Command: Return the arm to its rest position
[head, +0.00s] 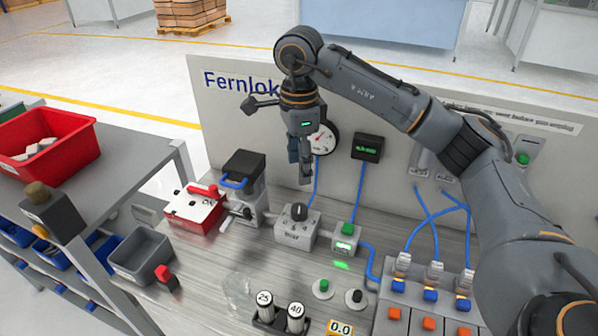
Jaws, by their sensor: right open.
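My right arm (440,125) comes in from the right edge, grey with orange rings. It reaches up and across the panel, then bends down at the wrist. My right gripper (304,172) points down in front of the panel, above the bench and near the round gauge (322,138). It is open, and nothing shows between its fingers. Its tips appear apart from the grey knob box (297,228) below. My left gripper is not in view.
A panel marked "Fernlok" (230,105) stands behind the bench (215,275). The bench holds a red-and-white box (195,212), a device with a blue handle (243,185), a green-button box (346,238), weights marked 25 and 40 (295,317), and orange-and-blue switches (428,296). A red bin (75,160) stands left.

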